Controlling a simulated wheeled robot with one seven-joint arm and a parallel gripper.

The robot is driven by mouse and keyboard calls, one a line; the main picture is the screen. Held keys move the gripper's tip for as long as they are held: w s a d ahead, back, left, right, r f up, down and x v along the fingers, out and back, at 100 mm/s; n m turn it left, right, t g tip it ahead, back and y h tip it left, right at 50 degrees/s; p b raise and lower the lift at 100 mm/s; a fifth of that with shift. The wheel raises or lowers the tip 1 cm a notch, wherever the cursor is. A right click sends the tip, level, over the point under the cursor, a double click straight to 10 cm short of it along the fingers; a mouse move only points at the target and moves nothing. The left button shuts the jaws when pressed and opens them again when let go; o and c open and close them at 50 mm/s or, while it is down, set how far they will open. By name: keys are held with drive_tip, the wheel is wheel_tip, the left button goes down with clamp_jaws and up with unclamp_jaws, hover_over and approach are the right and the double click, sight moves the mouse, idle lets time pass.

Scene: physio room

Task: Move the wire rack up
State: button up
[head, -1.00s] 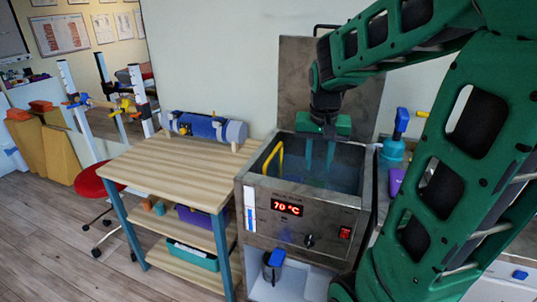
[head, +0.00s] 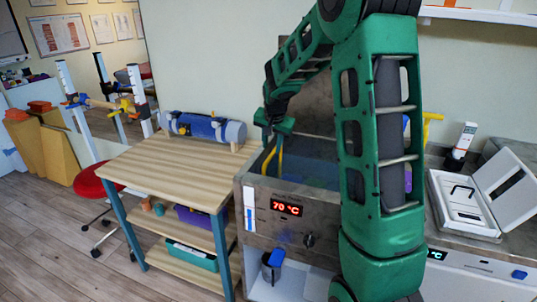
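The wire rack shows only as a yellow handle (head: 281,160) at the left side of the steel water tank (head: 262,192). The rest of the rack is hidden by the tank's front wall and my arm. My gripper (head: 273,138) is over the tank's left side, pointing down, close above the handle's top. Its fingers look apart, with nothing clearly held between them. I cannot tell whether they touch the handle or straddle it. The tank's display (head: 286,207) reads 70 °C.
A wooden trolley table (head: 165,175) stands left of the tank, its top clear except for a blue roll (head: 208,128) at the back. A raised steel lid (head: 318,95) is behind the tank. A white device (head: 462,200) sits on the right counter.

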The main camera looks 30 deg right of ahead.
sight(271, 155)
drive_tip(key=shift+x, duration=2.55)
